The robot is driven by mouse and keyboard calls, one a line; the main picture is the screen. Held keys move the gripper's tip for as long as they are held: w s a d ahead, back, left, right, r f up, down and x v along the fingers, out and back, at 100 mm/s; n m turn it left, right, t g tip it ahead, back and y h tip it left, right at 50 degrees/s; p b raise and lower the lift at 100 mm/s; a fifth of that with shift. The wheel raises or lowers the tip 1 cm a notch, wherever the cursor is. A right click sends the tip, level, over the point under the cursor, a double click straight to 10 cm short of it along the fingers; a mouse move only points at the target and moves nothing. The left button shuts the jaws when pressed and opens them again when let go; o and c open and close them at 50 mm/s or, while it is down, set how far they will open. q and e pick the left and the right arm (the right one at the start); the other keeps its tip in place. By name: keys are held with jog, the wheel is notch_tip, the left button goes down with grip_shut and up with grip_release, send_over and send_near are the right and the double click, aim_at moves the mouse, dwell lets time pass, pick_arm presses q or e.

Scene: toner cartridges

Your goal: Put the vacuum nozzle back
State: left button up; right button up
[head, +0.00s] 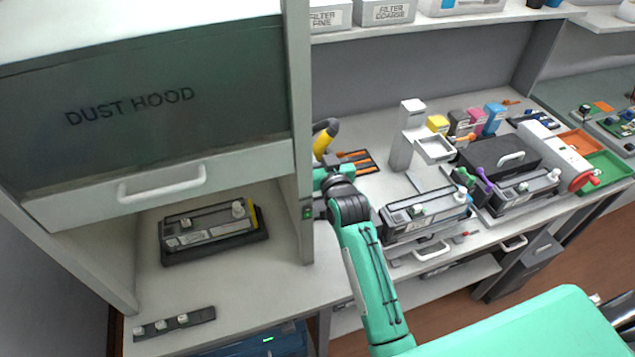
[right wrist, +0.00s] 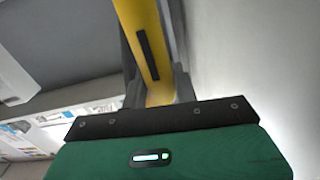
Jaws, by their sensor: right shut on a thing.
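The vacuum nozzle (head: 321,145) is yellow with a dark curved upper end, just right of the dust hood's side wall. It also shows in the right wrist view as a yellow tube (right wrist: 143,45) with a black strip. My right gripper (head: 322,170) is shut on the nozzle, partly hidden by its own wrist and the hood's edge. In the right wrist view the gripper's dark fingers (right wrist: 157,80) stand on either side of the tube. I cannot make out the nozzle's holder. My left gripper is not in view.
The dust hood (head: 240,165) stands left, its front partly raised over a cartridge (head: 208,226) on a dark tray. The hood's front floor is mostly clear.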

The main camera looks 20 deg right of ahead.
notch_tip(320, 180, down, 10)
jog(key=shift+f+p, duration=0.25)
jog(key=shift+p, duration=0.6)
jog(key=shift+f, duration=0.4)
jog(key=shift+f, duration=0.1)
jog(key=o, duration=1)
